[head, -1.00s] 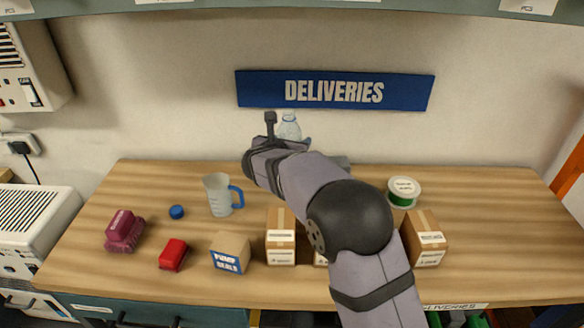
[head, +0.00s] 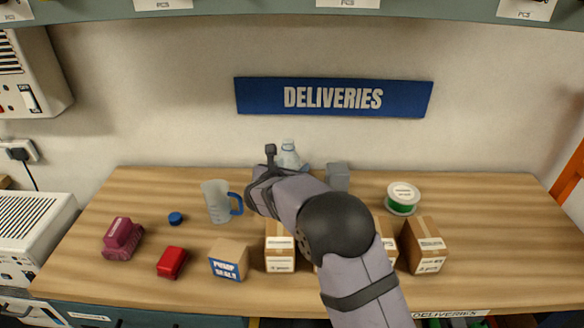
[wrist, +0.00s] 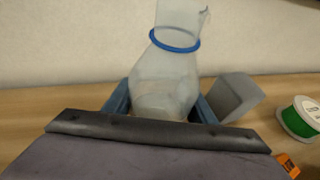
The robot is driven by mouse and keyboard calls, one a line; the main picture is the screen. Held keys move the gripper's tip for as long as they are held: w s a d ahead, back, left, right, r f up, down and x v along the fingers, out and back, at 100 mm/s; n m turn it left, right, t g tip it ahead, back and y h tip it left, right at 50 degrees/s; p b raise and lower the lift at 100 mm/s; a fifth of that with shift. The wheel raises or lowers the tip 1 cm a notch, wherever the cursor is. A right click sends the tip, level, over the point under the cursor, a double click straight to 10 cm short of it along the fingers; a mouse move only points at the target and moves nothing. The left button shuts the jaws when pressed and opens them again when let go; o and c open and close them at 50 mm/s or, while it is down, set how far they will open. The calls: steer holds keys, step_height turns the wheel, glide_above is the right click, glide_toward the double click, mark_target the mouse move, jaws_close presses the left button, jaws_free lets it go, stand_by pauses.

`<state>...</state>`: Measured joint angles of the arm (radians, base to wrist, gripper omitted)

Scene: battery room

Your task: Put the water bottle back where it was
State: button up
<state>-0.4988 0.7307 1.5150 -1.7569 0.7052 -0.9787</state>
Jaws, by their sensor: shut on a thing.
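The water bottle (head: 289,157) is clear plastic with no cap on it, and shows behind my arm at the back of the bench. In the wrist view the bottle (wrist: 168,75) has a blue ring at its neck and leans a little in the picture. My gripper (wrist: 163,108) is shut on its lower body, one blue finger on each side. In the head view my arm hides most of the gripper and the bottle's base. I cannot tell whether the base touches the bench. A blue cap (head: 176,218) lies on the bench at the left.
A grey block (head: 338,178) stands close to the bottle's right, and a green spool (head: 403,198) is farther right. A measuring jug (head: 217,203) stands to the left. Several cartons (head: 229,262) line the front. The wooden bench (head: 480,215) is clear at the right.

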steer(key=shift+f, duration=0.1)
steer(key=o, duration=1.3)
steer(key=shift+s+r, duration=0.1)
steer(key=shift+r, duration=0.1)
steer(key=b+v, duration=0.1)
steer(key=v, duration=1)
steer(key=shift+s+r+b, duration=0.2)
steer(key=shift+s+b, duration=0.15)
steer(key=shift+a, duration=0.1)
